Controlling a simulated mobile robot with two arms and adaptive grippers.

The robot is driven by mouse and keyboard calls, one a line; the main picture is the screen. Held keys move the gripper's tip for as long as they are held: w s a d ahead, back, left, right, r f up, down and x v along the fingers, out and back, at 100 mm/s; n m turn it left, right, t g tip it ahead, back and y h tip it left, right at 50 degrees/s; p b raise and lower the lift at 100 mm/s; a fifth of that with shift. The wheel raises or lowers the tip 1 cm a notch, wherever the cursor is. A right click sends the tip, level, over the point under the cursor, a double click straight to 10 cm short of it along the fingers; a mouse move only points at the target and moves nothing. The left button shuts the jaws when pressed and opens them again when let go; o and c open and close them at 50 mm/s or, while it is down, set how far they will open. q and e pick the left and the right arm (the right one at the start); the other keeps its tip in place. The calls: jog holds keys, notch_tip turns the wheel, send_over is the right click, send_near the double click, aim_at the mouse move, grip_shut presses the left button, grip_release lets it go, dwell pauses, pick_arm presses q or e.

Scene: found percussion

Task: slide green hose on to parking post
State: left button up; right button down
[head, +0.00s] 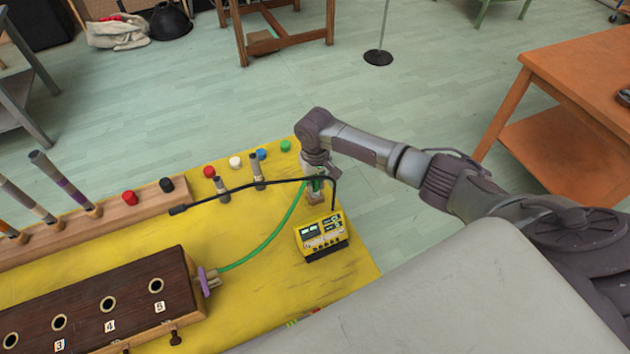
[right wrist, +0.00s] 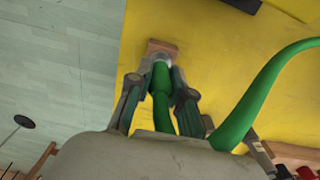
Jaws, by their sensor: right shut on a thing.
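The green hose (head: 270,240) runs from the purple-collared fitting (head: 208,281) on the dark wooden box in a curve up to my right gripper (head: 316,184). My right gripper (right wrist: 158,98) is shut on the hose near its end; the hose (right wrist: 250,92) loops away to the right in the right wrist view. The parking post's wooden block (head: 315,199) stands on the yellow table directly below the fingers. In the right wrist view, the block (right wrist: 163,46) lies just beyond the hose's end, with a pale piece between. I cannot tell whether the hose end is around the post or just above it. My left gripper is out of view.
A yellow device (head: 322,236) with a black cable (head: 265,184) stands close in front of the post. Two short upright pegs and several coloured knobs (head: 236,162) are to the left. The dark wooden box (head: 130,280) fills the lower left. The table's right edge is near.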

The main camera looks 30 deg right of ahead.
jog(key=shift+f+b, duration=0.35)
jog(key=shift+f, duration=0.65)
jog(key=c, duration=1)
grip_release()
jog(key=shift+r, duration=0.1)
notch_tip(320, 180, up, 12)
jog(key=shift+f, duration=0.1)
